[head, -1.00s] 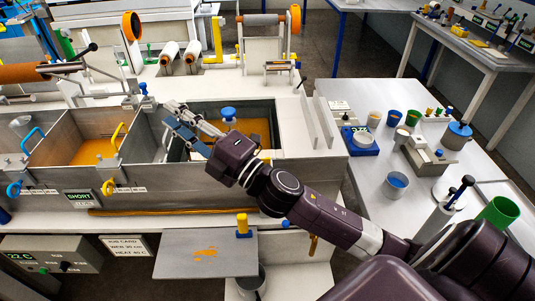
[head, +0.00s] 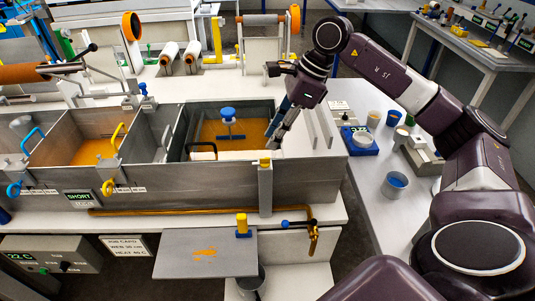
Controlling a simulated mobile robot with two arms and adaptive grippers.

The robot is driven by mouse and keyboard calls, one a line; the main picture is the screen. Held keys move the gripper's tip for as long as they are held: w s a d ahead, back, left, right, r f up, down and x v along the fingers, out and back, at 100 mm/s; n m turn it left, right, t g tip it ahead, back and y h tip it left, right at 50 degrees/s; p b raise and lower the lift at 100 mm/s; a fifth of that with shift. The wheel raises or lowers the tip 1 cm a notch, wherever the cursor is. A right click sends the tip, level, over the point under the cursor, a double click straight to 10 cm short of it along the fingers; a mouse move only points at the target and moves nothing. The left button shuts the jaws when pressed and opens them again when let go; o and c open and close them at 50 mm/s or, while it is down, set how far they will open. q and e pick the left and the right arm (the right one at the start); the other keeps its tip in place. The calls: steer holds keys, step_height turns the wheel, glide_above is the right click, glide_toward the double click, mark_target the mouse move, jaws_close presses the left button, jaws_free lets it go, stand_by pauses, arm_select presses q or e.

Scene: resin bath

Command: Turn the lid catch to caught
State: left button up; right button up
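I cannot tell for certain which part is the lid catch. A small yellow piece (head: 265,162) tops a grey upright bracket (head: 265,190) on the front wall of the right-hand bath (head: 220,178), and may be it. My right gripper (head: 274,138) reaches down from the upper right, just behind and above that yellow piece, at the bath's right end. A gap between them seems to show. Its fingers are seen edge-on, so their opening is unclear, and I see nothing held. My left gripper is out of view.
Yellow (head: 108,187) and blue (head: 14,188) levers are at the left tank. A blue-handled brass tap (head: 312,235) hangs below. The right table (head: 350,105) holds several cups.

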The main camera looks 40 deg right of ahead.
mark_target(265, 158)
steer(key=shift+h, duration=0.3)
steer(key=x, duration=0.2)
steer(key=p+x, duration=0.1)
steer(key=x, duration=0.1)
steer(key=d+p+x, duration=0.1)
steer(key=x, duration=0.2)
steer(key=shift+s+f, duration=0.15)
steer(key=shift+f, duration=0.2)
steer(key=shift+c, duration=0.7)
jaws_close()
